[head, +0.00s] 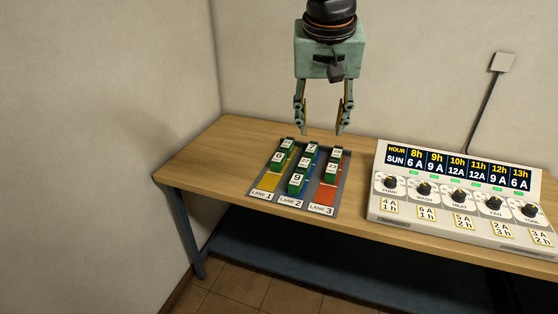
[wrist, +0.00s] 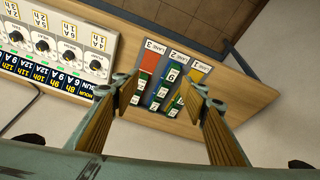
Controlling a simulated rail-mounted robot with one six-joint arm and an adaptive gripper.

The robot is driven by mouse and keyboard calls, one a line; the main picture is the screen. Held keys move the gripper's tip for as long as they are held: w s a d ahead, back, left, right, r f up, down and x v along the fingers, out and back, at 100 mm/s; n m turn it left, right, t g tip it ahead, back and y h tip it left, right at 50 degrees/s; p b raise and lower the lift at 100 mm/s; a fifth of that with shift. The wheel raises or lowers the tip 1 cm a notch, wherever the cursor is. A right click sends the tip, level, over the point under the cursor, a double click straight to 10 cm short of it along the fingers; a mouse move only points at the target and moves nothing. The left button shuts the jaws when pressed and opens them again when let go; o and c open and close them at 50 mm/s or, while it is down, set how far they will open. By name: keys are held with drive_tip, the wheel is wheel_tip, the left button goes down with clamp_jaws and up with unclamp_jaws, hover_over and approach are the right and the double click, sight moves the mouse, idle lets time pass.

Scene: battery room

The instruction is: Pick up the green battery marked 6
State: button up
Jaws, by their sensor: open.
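The green battery that seems to be marked 6 (head: 278,158) is the front one of two in yellow lane 1 of the grey tray (head: 264,197). Its number is small in the head view. Another green battery (head: 287,144) stands right behind it. In the wrist view the lane 1 batteries (wrist: 178,102) lie near the right finger, and their numbers are hard to read. My gripper (head: 320,131) is open and empty, pointing down above the back of the tray, apart from all batteries. It also shows in the wrist view (wrist: 150,92).
Blue lane 2 holds several green batteries, the front one marked 9 (head: 296,184). Red lane 3 holds two (head: 331,171). A white control panel with knobs (head: 455,200) stands right of the tray. The wooden table (head: 205,155) is clear on the left; a wall is behind.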

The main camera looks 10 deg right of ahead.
drive_tip(key=w+a+f+m+p, duration=0.1)
drive_tip(key=w+f, duration=0.3)
drive_tip(key=w, duration=0.5)
drive_tip(key=w+a+f+m+p, duration=0.1)
drive_tip(key=w+f, duration=0.3)
drive_tip(key=w, duration=0.6)
drive_tip(key=m+p, duration=0.1)
drive_tip(key=p, duration=0.2)
approach(279, 156)
drive_tip(key=shift+s+a+r+h, duration=0.2)
drive_tip(key=shift+s+a+r, duration=0.15)
drive_tip(key=shift+r, duration=0.2)
drive_tip(key=shift+s+a+r+h, duration=0.2)
drive_tip(key=shift+a+r, duration=0.15)
drive_tip(key=shift+r, duration=0.25)
drive_tip(key=shift+b+x, duration=0.3)
drive_tip(key=shift+x, duration=4)
drive_tip(key=shift+x, duration=2.6)
drive_tip(key=shift+w+r, duration=0.1)
